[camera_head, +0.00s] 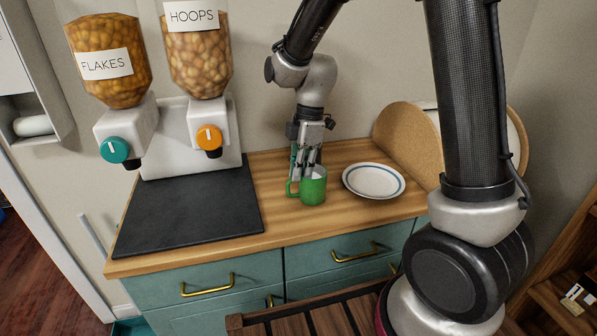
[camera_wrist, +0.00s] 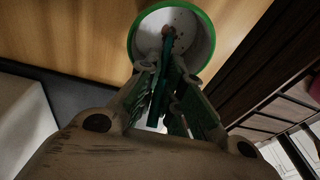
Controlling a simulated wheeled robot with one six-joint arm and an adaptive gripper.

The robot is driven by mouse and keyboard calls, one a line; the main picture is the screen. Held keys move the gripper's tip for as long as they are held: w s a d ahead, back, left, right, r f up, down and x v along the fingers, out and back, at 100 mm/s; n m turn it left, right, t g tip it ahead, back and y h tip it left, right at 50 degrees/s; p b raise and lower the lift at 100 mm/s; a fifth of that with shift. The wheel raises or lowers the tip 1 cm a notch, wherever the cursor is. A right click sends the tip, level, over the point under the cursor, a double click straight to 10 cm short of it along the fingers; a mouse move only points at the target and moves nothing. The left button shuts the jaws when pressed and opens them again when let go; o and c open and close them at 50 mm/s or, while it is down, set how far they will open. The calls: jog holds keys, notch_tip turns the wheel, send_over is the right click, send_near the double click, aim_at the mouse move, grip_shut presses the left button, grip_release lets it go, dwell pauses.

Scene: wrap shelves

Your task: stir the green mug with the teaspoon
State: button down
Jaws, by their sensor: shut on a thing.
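The green mug (camera_head: 313,190) stands upright on the wooden counter, its handle to the left. In the wrist view the mug's green rim and white inside (camera_wrist: 197,30) show, with small dark specks inside. My gripper (camera_head: 309,172) is right over the mug, pointing down. It is shut on the teaspoon (camera_wrist: 160,85), seen in the wrist view as a dark green handle between the fingers. The teaspoon's far end reaches into the mug. Whether it touches the mug's bottom or wall I cannot tell.
A white plate with a blue ring (camera_head: 373,181) lies right of the mug. A dark mat (camera_head: 190,215) lies to the left under two cereal dispensers (camera_head: 180,130). Round boards (camera_head: 408,135) lean on the wall at the back right. Bare counter (camera_head: 270,180) lies between mat and mug.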

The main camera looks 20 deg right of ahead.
jog(key=shift+s+a, duration=0.1)
jog(key=shift+a, duration=0.35)
jog(key=shift+a+r, duration=0.1)
jog(key=a+r, duration=0.5)
jog(key=r, duration=0.3)
jog(key=shift+a+r, duration=0.15)
jog(key=shift+r, duration=0.15)
dwell(0.9)
notch_tip(320, 180, up, 5)
dwell(0.5)
